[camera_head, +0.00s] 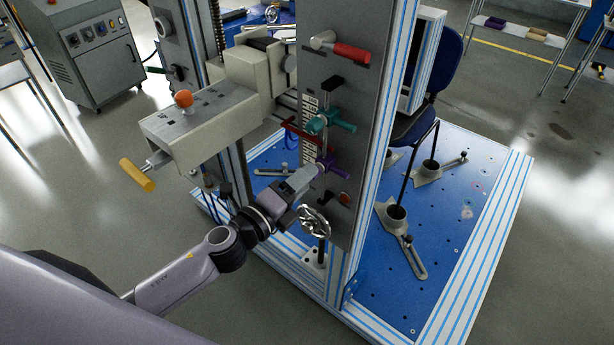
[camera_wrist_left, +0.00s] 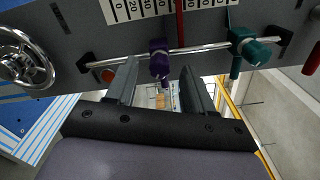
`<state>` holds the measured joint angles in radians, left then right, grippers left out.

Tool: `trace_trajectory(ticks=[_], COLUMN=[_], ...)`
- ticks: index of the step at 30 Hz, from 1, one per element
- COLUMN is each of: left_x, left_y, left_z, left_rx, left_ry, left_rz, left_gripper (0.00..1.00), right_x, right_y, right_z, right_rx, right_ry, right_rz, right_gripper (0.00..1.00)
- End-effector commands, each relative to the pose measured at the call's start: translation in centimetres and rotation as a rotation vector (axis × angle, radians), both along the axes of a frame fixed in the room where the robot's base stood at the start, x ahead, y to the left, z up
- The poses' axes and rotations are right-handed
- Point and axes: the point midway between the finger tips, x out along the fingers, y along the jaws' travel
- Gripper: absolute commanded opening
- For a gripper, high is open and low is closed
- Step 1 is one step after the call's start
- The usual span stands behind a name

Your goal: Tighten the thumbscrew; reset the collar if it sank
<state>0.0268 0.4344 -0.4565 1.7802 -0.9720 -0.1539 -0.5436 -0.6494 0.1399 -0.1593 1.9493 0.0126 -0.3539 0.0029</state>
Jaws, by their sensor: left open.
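A purple collar (camera_head: 330,163) with a projecting thumbscrew sits on a thin rod on the grey column, below a teal collar (camera_head: 326,122). The wrist view shows the purple collar (camera_wrist_left: 159,55) and the teal collar (camera_wrist_left: 245,45) apart on the shiny rod (camera_wrist_left: 205,48). The purple thumbscrew (camera_wrist_left: 164,80) points toward my left gripper (camera_wrist_left: 160,80). In the head view my left gripper (camera_head: 312,173) is close to the purple collar. Its fingers are open on either side of the thumbscrew; contact cannot be told. My right gripper is not in view.
A numbered scale (camera_wrist_left: 150,10) and red pointer (camera_wrist_left: 180,22) lie beside the rod. A spoked handwheel (camera_head: 314,222) stands just below my gripper. A beige box arm with an orange knob (camera_head: 183,98) juts out at left. The blue base plate (camera_head: 455,230) spreads right.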

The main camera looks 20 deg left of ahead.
Motion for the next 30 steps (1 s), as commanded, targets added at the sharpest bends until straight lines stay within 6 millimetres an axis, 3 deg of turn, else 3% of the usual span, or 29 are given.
trace_trajectory(ticks=[6,12,30], left_x=[-2.9,-4.4,-4.7], left_y=[1.1,1.6,1.7], left_z=[-0.2,-0.1,0.0], left_rx=[0.001,0.0,-0.004], left_ry=[0.002,0.0,0.002], left_rz=[0.0,0.0,0.001], left_gripper=[0.53,0.53,0.53], right_x=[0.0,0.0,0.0], right_y=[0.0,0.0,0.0], right_z=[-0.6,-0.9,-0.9], right_rx=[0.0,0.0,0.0], right_ry=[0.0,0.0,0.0], right_rz=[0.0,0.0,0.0], right_gripper=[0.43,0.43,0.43])
